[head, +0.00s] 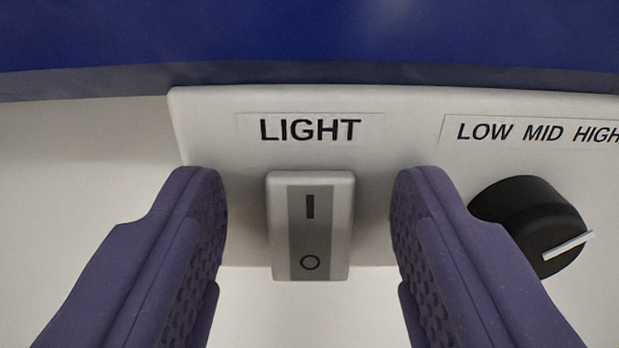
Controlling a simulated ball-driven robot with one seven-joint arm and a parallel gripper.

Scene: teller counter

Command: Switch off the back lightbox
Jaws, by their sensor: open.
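A rocker switch (310,226) sits below the label LIGHT (310,129) on a pale panel. It is light grey with a darker middle strip, marked with a bar at the top and a circle at the bottom. Which side is pressed in I cannot tell. My gripper (309,195) is open, with one purple finger on each side of the switch. Gaps show between both fingers and the switch, and nothing is held. The lightbox's lit face cannot be made out in this view.
A black knob (529,222) with a white pointer is on the right, close to the right finger, under a LOW MID HIGH label (540,133). A dark blue surface (300,35) runs across the top. The pale area left of the panel is bare.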

